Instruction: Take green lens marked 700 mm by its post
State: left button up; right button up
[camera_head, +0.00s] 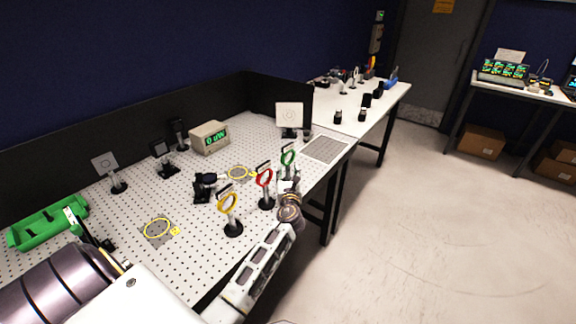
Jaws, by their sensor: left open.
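The green-ringed lens (288,154) stands upright on a post near the right edge of the perforated table (120,216). A small plate tops it; its marking is too small to read. My left arm reaches across the front of the table, and its open gripper (287,186) is at the lower part of the green lens's post. The wrist and gripper hide the base, and I cannot tell whether the fingers touch the post. My right gripper is not in view.
A red lens (265,178) and a yellow lens (228,203) stand close left of my gripper. A white screen (290,116) stands behind the green lens. A meter (209,138), several dark mounts and a green tray (46,224) are farther left. A grey grid pad (325,149) lies right.

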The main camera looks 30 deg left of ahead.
pick_arm(q)
jog(key=shift+w+a, duration=0.1)
jog(key=shift+w, duration=0.05)
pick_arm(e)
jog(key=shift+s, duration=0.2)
pick_arm(q)
jog(key=c, duration=0.8)
grip_shut()
